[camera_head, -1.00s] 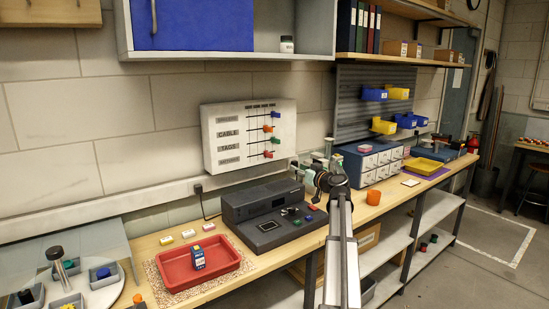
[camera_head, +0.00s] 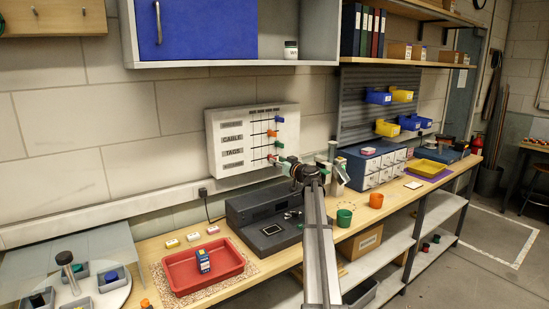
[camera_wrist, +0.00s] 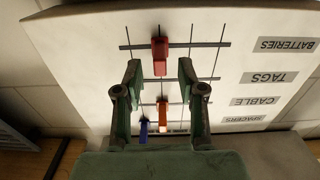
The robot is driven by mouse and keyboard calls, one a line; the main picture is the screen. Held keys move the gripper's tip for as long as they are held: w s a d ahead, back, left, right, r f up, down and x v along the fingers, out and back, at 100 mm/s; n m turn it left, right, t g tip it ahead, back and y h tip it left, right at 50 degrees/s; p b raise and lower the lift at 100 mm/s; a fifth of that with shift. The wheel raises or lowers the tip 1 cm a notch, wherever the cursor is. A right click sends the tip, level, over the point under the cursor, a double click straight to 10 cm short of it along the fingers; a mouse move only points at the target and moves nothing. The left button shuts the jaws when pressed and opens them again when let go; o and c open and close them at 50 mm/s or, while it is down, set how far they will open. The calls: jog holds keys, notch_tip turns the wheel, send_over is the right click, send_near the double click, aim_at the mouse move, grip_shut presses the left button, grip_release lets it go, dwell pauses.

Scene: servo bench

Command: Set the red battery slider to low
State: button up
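The white slider panel (camera_head: 225,160) hangs on the wall, with rows for spacers, cable, tags and batteries. It appears upside down in the wrist view (camera_wrist: 90,25). The red battery slider (camera_wrist: 160,55) sits on the batteries row, on the side away from the label; the column labels are too small to read. My gripper (camera_wrist: 160,78) is open and empty at the panel, its fingertips on either side of the red slider's near end. I cannot tell whether they touch it. In the head view my gripper (camera_head: 286,163) partly covers the panel's lower right corner.
The blue slider (camera_wrist: 144,128) and orange slider (camera_wrist: 163,110) show between my fingers in the wrist view. The tags slider is not clear there. Below stand a dark console (camera_head: 250,215), a red tray (camera_head: 185,277), a green cup (camera_head: 344,218) and an orange cup (camera_head: 376,200).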

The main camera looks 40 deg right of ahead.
jog(key=shift+w+p, duration=0.3)
jog(key=shift+w, duration=1.15)
grip_shut()
jog(key=shift+f, duration=0.1)
